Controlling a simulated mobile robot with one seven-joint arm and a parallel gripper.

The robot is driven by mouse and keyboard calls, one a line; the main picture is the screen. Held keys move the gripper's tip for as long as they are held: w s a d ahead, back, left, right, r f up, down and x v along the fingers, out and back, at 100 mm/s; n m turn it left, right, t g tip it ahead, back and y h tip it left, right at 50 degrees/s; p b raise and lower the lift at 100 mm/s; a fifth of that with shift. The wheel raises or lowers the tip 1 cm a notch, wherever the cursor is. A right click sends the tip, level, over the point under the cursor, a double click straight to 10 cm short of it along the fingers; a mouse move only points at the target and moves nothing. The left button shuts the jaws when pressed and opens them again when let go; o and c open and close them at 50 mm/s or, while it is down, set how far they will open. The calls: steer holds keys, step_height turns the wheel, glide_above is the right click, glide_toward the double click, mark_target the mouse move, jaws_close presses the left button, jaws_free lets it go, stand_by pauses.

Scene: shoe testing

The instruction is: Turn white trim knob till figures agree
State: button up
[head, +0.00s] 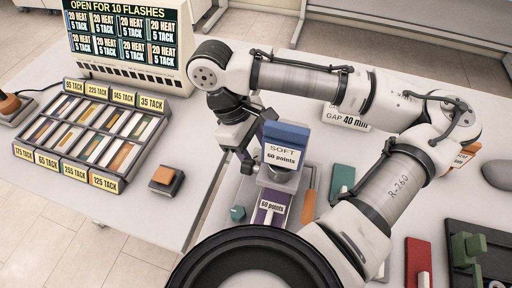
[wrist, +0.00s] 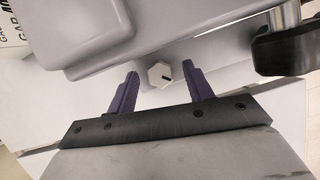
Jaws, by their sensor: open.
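The white trim knob (wrist: 160,75), a small hexagonal cap with a dark mark, shows in the wrist view beside a grey housing (wrist: 100,35). My gripper (wrist: 161,69) is open, with its two purple fingers on either side of the knob; a gap shows at each side. In the head view my gripper (head: 246,160) is at the left of a grey tester and the knob is hidden. The tester carries a blue block (head: 287,133) with a white card (head: 282,155) reading "SOFT 60 points". Below it, a purple piece (head: 265,217) has a tag that seems to read "60 points".
A green piece (head: 342,180) lies to the right. A sample tray (head: 90,135) and an orange-topped block (head: 166,178) stand on the left table. A dark round part (wrist: 285,45) is close at right in the wrist view.

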steer(key=shift+r, duration=0.1)
steer(key=v, duration=1.3)
steer(key=shift+a+r, duration=0.2)
steer(key=shift+r, duration=0.1)
